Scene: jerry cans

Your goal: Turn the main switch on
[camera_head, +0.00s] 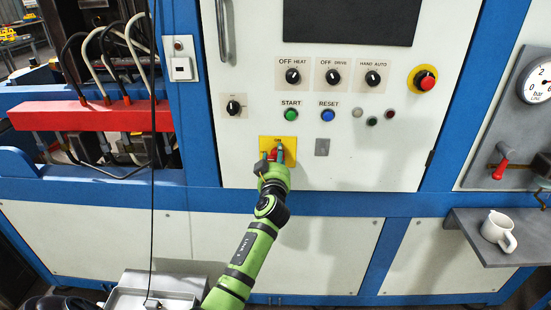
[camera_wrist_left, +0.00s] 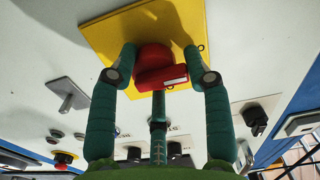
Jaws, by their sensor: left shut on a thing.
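The main switch is a red rotary knob (camera_head: 271,152) on a yellow plate (camera_head: 291,143), low on the white cabinet door. In the left wrist view the red knob (camera_wrist_left: 153,56) has a raised grip bar with a white mark, lying nearly crosswise between the fingers, on the yellow plate (camera_wrist_left: 184,18). My left gripper (camera_head: 273,158) reaches the switch from below and hides part of it. In the wrist view the green fingers of my left gripper (camera_wrist_left: 163,70) are shut on the knob, a fingertip at either side. My right gripper is out of view.
Above the switch are a green START button (camera_head: 291,114), a blue RESET button (camera_head: 327,115) and several black selectors. A grey latch (camera_head: 322,147) sits just right of the plate. A long door handle (camera_head: 221,30) is at upper left. A white jug (camera_head: 498,231) stands on a shelf at right.

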